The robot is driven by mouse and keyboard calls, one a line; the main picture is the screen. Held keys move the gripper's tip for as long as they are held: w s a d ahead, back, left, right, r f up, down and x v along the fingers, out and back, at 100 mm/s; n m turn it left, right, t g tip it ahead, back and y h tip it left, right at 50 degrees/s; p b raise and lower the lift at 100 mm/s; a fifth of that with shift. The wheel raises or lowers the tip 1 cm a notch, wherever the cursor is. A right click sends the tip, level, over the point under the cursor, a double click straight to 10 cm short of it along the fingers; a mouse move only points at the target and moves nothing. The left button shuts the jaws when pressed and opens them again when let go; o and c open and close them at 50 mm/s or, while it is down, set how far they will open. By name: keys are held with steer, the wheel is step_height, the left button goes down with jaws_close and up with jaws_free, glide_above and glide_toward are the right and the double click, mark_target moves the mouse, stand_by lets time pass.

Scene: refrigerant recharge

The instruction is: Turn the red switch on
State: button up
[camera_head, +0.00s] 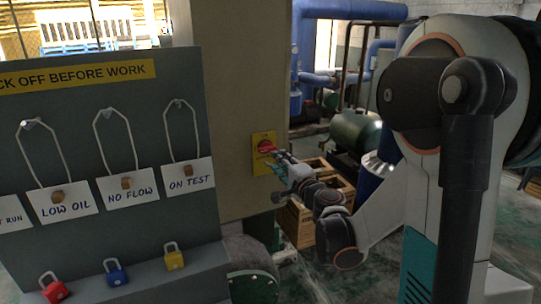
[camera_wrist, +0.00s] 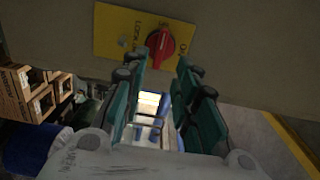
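The red switch (camera_head: 266,146) is a red rotary knob on a yellow plate (camera_head: 257,163), fixed to the side of a beige-grey cabinet (camera_head: 240,90). In the wrist view the red knob (camera_wrist: 160,44) sits on the yellow plate (camera_wrist: 112,30) at the top, with partly readable lettering around it. My gripper (camera_head: 278,160) is close in front of the plate in the head view. In the wrist view my gripper (camera_wrist: 160,72) has its two teal-padded fingers apart, pointing toward the knob, with a gap between them. Whether a fingertip touches the knob cannot be told.
A grey lockout board (camera_head: 90,130) stands at left with hanging tags and several padlocks, including a yellow one (camera_head: 173,257). Wooden crates (camera_head: 300,220) stand on the floor below my gripper. Blue pipes (camera_head: 340,10) and a green tank (camera_head: 356,130) are behind.

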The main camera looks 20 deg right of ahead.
mark_target(269, 150)
steer(key=w+p, duration=0.1)
steer(key=w, duration=0.6)
steer(key=shift+w, duration=0.25)
steer(key=c, duration=0.4)
steer(key=shift+s, duration=0.1)
jaws_close()
steer(key=shift+f, duration=0.1)
steer(key=shift+m+b, duration=0.75)
steer(key=shift+m, duration=1.55)
